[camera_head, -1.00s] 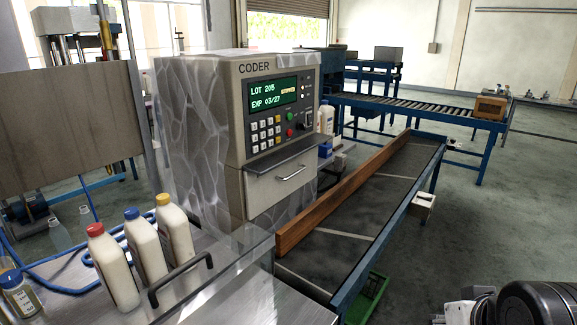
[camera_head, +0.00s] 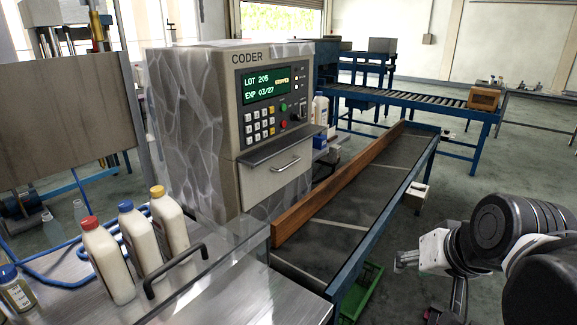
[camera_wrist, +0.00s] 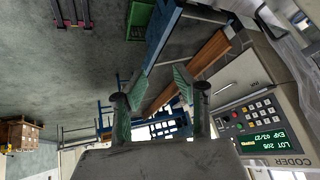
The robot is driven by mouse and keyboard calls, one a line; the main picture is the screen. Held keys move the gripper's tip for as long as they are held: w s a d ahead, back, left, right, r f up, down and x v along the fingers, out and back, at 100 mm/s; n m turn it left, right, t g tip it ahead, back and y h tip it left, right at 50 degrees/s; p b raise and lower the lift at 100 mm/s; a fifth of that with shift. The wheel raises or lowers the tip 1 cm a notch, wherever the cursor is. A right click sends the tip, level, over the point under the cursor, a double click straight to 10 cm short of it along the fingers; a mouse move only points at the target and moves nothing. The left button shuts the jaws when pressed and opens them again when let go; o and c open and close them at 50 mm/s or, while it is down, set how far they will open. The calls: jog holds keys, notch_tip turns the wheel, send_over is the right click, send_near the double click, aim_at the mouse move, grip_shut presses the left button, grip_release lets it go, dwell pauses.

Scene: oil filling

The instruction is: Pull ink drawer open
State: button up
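The coder machine (camera_head: 215,130) stands left of centre in the head view. Its ink drawer (camera_head: 268,182) is a pale front panel below the keypad and a dark ledge. A metal bar handle (camera_head: 286,163) crosses the panel. The drawer looks closed, flush with the body. My gripper (camera_head: 400,261) is at the lower right, beyond the conveyor and well apart from the drawer. In the wrist view, the two green fingers of my gripper (camera_wrist: 160,76) are spread with nothing between them. The coder's display and keypad (camera_wrist: 256,125) show upside down at the right there.
A belt conveyor (camera_head: 345,215) with a wooden side rail (camera_head: 335,187) runs beside the coder, between it and my gripper. Several bottles (camera_head: 108,262) and a black handle (camera_head: 176,270) are on the metal table at the lower left. A green crate (camera_head: 362,290) lies under the conveyor.

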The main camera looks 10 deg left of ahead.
jog(key=w+a+r+m+y, duration=0.15)
jog(key=w+a, duration=0.25)
jog(key=w, duration=0.5)
jog(key=w+a+r+y, duration=0.1)
jog(key=w+a+y, duration=0.2)
jog(key=w, duration=0.6)
jog(key=w+a+r+m+y, duration=0.15)
jog(key=w+a, duration=0.25)
jog(key=w, duration=0.6)
jog(key=m+y+b, duration=0.1)
jog(key=m+y, duration=0.1)
jog(key=y, duration=0.4)
send_near(291, 164)
jog(key=shift+t, duration=0.4)
jog(key=x, duration=1)
jog(key=shift+a+f, duration=0.25)
jog(key=shift+a, duration=0.05)
grip_shut()
